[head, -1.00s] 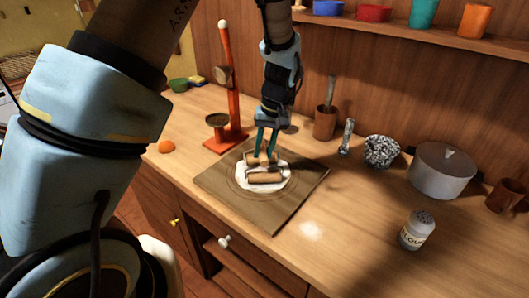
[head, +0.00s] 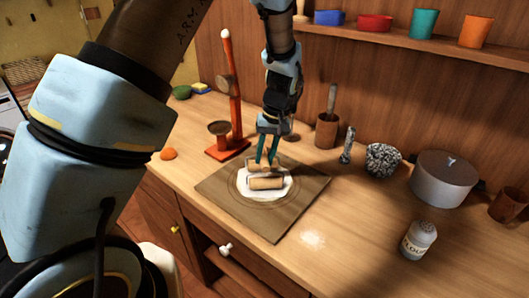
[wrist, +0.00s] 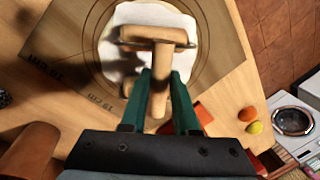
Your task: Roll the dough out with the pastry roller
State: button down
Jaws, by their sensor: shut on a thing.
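The pastry roller (head: 267,183) has a wooden cylinder in a metal frame and a wooden handle, which shows in the wrist view (wrist: 161,75). My gripper (head: 267,161) has green fingers and is shut on the handle; it also shows in the wrist view (wrist: 160,88). The white dough (head: 249,188) is a flat, roughly round sheet, and the roller is over it, seemingly touching. It also shows in the wrist view (wrist: 125,62). The roller hides part of the dough. The dough lies on the wooden pastry board (head: 280,220) marked with rings.
An orange scale (head: 232,95) stands behind the board at left, with an orange fruit (head: 169,154) nearby. A flour shaker (head: 418,240), a metal pot (head: 443,180), a speckled bowl (head: 382,160) and a mortar (head: 327,130) stand to the right.

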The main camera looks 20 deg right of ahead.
aim_at(267, 165)
jog(key=shift+s+a, duration=0.3)
jog(key=shift+s, duration=0.65)
jog(key=shift+s+a, duration=0.25)
jog(key=shift+s, duration=0.65)
jog(key=shift+f, duration=0.1)
notch_tip(267, 165, up, 2)
jog(key=shift+r+p, duration=0.2)
jog(key=shift+p, duration=0.45)
jog(key=shift+r, duration=2.4)
jog(key=shift+w, duration=0.1)
jog(key=shift+d+f, duration=0.1)
